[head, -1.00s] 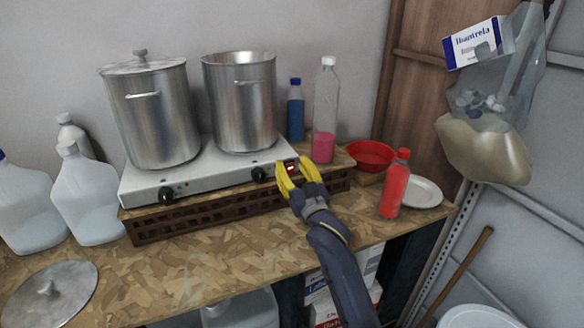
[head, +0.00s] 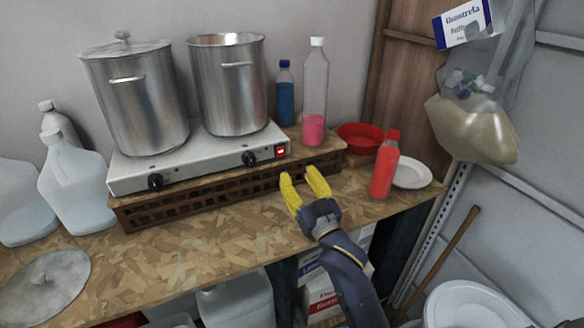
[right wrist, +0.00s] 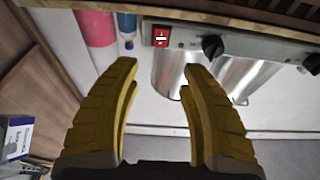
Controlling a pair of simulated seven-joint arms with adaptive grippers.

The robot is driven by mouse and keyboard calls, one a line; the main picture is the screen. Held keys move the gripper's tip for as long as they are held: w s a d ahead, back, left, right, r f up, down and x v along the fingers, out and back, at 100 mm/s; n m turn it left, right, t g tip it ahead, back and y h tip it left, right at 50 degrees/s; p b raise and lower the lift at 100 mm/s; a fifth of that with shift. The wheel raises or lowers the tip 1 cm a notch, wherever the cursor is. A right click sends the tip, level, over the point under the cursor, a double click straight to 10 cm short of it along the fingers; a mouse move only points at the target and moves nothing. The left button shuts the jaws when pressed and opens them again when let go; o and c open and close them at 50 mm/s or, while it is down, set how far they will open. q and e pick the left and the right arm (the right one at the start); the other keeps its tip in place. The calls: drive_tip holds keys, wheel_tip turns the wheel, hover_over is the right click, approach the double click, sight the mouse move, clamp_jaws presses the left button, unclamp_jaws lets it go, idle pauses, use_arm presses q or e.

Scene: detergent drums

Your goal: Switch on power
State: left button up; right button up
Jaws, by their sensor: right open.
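A white double hot plate (head: 205,160) stands on a brown slatted crate at the back of the bench. Its red power switch (head: 281,151) sits at the right end of the front panel, beside two black knobs. The switch also shows in the right wrist view (right wrist: 161,36), red with a white mark. My right gripper (head: 304,177) is open and empty, in front of and below the switch, apart from it. In the right wrist view its yellow fingers (right wrist: 163,75) are spread, with the switch beyond the tips. My left gripper is not in view.
Two steel pots (head: 230,85) stand on the hot plate, the left one lidded. A blue bottle (head: 286,95), a clear bottle with pink liquid (head: 314,100), a red bowl (head: 358,134) and a red bottle (head: 385,165) stand to the right. The bench front (head: 200,240) is largely clear.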

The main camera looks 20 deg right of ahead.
drive_tip(key=shift+v, duration=0.8)
